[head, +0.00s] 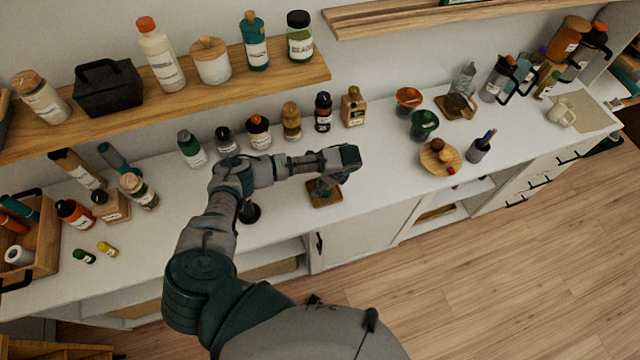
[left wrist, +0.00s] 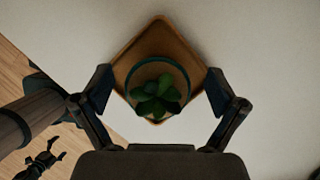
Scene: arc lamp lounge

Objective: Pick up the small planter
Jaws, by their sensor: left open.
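The small planter (left wrist: 158,88) is a round pot with a teal rim and a green leafy plant. In the left wrist view it sits on a square wooden tray (left wrist: 150,35). My left gripper (left wrist: 160,92) is open, with one finger on each side of the planter and visible gaps between. In the head view my left gripper (head: 327,183) is over the wooden tray (head: 322,202) on the white counter and mostly hides the planter. A dark claw-like shape (left wrist: 40,160), probably my right gripper, shows at lower left in the left wrist view. Its fingers are unclear.
A wooden shelf (head: 170,104) with jars hangs above. A round wooden board (head: 440,158) lies to the right. Bare counter (head: 375,165) lies between it and my gripper.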

